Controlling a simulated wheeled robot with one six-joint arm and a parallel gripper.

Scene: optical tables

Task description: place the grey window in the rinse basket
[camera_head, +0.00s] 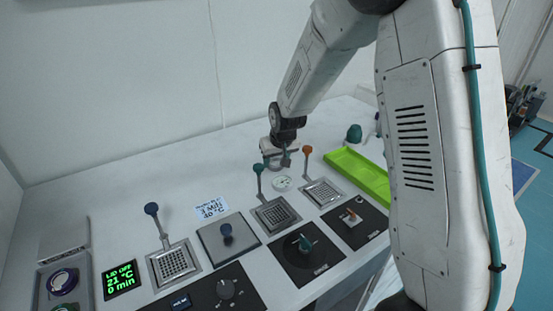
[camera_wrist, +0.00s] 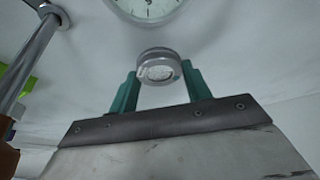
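A round grey piece with a pale, marked face, which looks like the grey window (camera_wrist: 158,68), shows between the teal fingertips in the wrist view. My gripper (camera_wrist: 161,76) has a fingertip at each side of it. Little or no gap shows, and I cannot tell whether the fingers press on it. In the head view my gripper (camera_head: 276,162) is low over the back of the table, and the window cannot be made out. Three perforated metal baskets stand in front: one with a blue-knobbed handle (camera_head: 173,263), one teal (camera_head: 275,213), one orange (camera_head: 322,192). No readable label shows which is for rinsing.
A white round dial (camera_head: 282,183) lies close in front of my gripper. A bright green tray (camera_head: 358,174) is to the right. Black panels with knobs (camera_head: 305,258) line the front edge. A grey plate with a blue knob (camera_head: 228,243) lies between baskets. The table's back left is clear.

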